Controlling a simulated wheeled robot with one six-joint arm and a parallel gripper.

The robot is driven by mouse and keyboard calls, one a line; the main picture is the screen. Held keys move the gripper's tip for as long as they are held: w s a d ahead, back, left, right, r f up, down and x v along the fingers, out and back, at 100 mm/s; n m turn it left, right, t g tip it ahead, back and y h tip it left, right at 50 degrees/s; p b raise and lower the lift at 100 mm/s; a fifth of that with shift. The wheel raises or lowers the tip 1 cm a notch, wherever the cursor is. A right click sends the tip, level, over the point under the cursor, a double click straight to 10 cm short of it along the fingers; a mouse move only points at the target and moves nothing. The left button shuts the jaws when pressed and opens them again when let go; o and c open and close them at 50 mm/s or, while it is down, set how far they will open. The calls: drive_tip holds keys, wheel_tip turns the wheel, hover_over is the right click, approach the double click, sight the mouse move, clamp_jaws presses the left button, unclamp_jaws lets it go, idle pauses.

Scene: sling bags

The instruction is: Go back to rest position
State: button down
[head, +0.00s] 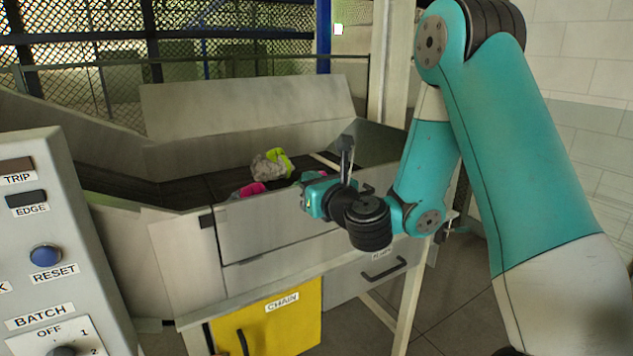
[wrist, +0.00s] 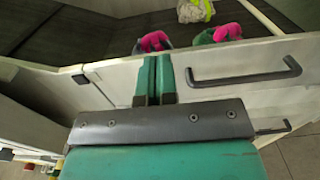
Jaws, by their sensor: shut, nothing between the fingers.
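My gripper (head: 308,201) is in front of the pale side wall of the conveyor bin in the head view, at about the height of its rim. In the wrist view the two teal fingers (wrist: 157,78) are together, with nothing held between them. A grey and yellow-green bag (head: 272,163) lies on the dark belt beyond; it shows at the top of the wrist view (wrist: 195,10). A pink bag (head: 250,189) lies near the wall, also in the wrist view (wrist: 153,42). A pink and green bag (wrist: 222,34) lies to its right; in the head view my gripper partly hides it.
The pale conveyor wall (head: 275,228) is close to my gripper. Below are a yellow CHAIN panel (head: 290,322) and a handle (head: 384,268). A control box (head: 48,230) stands at left, and a pale post (head: 388,60) behind my arm. Tiled floor shows at lower right.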

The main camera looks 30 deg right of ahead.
drive_tip(key=s+a+n+g+y+b, duration=0.2)
drive_tip(key=s+a+n+g+y, duration=0.25)
drive_tip(key=a+n, duration=0.55)
drive_tip(key=s+a+n+g+y+b, duration=0.1)
drive_tip(key=s+a+n+g+y, duration=0.45)
drive_tip(key=n, duration=0.75)
drive_tip(key=s+f+n+g+h+b, duration=0.2)
drive_tip(key=s+f+n+g+h, duration=0.1)
drive_tip(key=s+n, duration=0.6)
drive_tip(key=s+f+n+g+h+b, duration=0.2)
drive_tip(key=s+f+n+g, duration=0.2)
drive_tip(key=s+n, duration=0.6)
drive_tip(key=shift+s+d+f+n+g+h, duration=0.15)
drive_tip(key=shift+d+f+n+g+h, duration=0.05)
drive_tip(key=shift+f+n+g+h, duration=0.25)
